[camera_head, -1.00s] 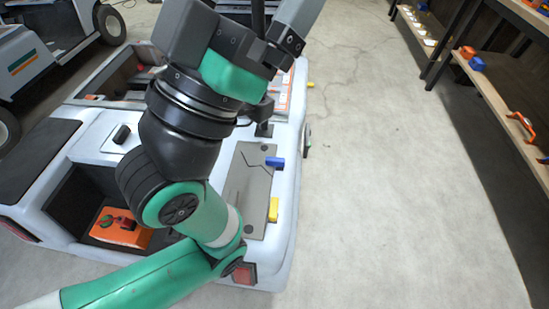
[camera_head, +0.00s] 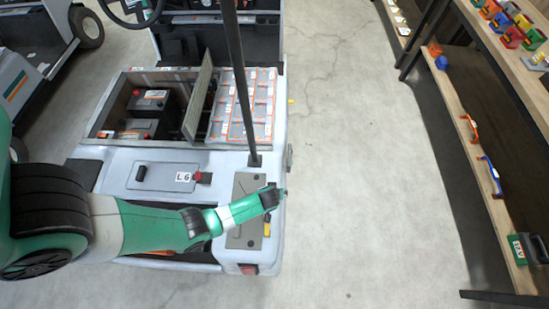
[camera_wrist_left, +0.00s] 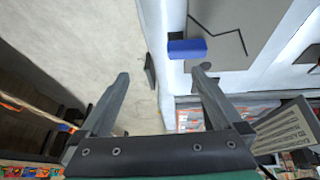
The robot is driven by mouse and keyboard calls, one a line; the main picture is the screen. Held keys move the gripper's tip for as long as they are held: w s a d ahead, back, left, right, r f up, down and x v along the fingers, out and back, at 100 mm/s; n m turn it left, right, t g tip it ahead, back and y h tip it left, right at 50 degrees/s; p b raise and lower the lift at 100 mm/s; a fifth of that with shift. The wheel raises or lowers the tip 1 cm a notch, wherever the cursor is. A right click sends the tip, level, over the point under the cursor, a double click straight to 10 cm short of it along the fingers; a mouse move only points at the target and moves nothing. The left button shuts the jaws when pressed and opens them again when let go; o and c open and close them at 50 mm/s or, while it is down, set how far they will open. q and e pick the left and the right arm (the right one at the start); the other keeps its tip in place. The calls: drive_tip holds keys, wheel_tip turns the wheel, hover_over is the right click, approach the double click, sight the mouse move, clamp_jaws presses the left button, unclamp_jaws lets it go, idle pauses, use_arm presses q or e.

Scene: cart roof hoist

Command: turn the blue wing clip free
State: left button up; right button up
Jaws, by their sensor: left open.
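The blue wing clip (camera_wrist_left: 187,48) shows in the left wrist view as a short blue block at the edge of a grey plate (camera_wrist_left: 222,30). It lies just beyond my left gripper (camera_wrist_left: 160,74), nearer the right finger's tip. The fingers are spread wide with nothing between them, and I see no contact with the clip. In the head view my left gripper (camera_head: 275,193) is over the right edge of the grey plate (camera_head: 249,187) on the white cart, and it hides the clip there. My right gripper is not in view.
A yellow clip (camera_head: 267,228) sits on the same plate edge, nearer the cart's rear. A dark upright post (camera_head: 240,80) stands on the cart beside the plate. The open bay (camera_head: 150,105) holds batteries. The floor right of the cart is clear up to the shelves (camera_head: 480,150).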

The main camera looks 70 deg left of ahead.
use_arm(q)
drive_tip(key=s+r+p, duration=0.3)
drive_tip(key=s+r, duration=0.1)
drive_tip(key=s, duration=0.1)
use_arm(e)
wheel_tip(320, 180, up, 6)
use_arm(q)
drive_tip(key=shift+g, duration=0.4)
drive_tip(key=b+x, duration=1.1)
drive_tip(key=shift+w+d+f, duration=0.1)
drive_tip(key=shift+w+f, duration=0.05)
drive_tip(key=shift+w, duration=0.05)
drive_tip(key=shift+w+a+f+b, duration=0.1)
drive_tip(key=shift+a+f+b, duration=0.15)
drive_tip(key=shift+b, duration=0.2)
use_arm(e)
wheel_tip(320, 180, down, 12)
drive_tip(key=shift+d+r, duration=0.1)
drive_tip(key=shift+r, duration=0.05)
use_arm(q)
drive_tip(key=c, duration=1.2)
